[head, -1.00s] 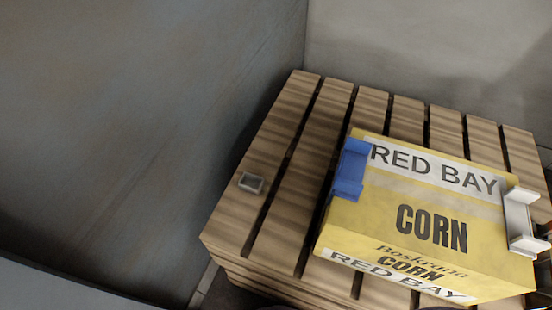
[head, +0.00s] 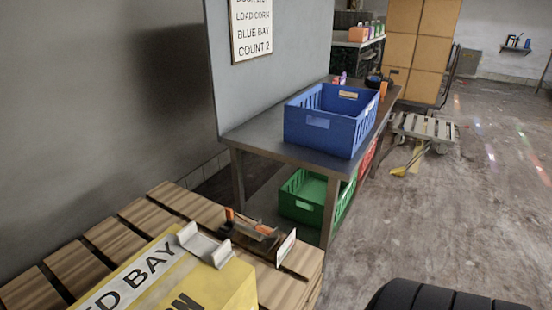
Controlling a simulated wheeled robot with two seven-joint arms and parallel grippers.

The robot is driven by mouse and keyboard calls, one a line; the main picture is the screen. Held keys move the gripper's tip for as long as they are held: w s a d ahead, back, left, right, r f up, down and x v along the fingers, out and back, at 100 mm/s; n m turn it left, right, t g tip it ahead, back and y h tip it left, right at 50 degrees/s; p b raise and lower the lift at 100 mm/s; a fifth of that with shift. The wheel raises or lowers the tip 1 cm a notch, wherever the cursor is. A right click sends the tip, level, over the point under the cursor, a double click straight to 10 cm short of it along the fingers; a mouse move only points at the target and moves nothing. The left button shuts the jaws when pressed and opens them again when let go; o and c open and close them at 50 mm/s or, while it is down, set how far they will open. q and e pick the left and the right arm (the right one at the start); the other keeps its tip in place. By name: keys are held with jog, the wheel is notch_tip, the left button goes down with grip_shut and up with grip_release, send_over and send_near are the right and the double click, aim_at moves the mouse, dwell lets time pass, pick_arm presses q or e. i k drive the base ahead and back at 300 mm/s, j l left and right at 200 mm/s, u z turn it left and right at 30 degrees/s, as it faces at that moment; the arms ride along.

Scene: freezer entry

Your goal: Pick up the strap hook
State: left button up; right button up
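A dark tool with orange parts (head: 262,230) lies on the wooden pallet (head: 195,204), behind the yellow corn carton (head: 222,282). I cannot tell whether it is or includes the strap hook; no other hook is clear in view. A pale grey corner piece (head: 207,245) sits on the carton's top edge. A small white card (head: 287,247) stands upright at the pallet's right end. Neither of my grippers is in view.
A metal table (head: 262,141) behind the pallet holds a blue crate (head: 318,127); a green crate (head: 303,204) is under it. A flat cart (head: 424,127) stands farther back. A wall panel bears a sign (head: 251,30). Open floor (head: 450,220) lies on the right.

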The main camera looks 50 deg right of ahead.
aim_at(229, 212)
jog(key=z, duration=1.3)
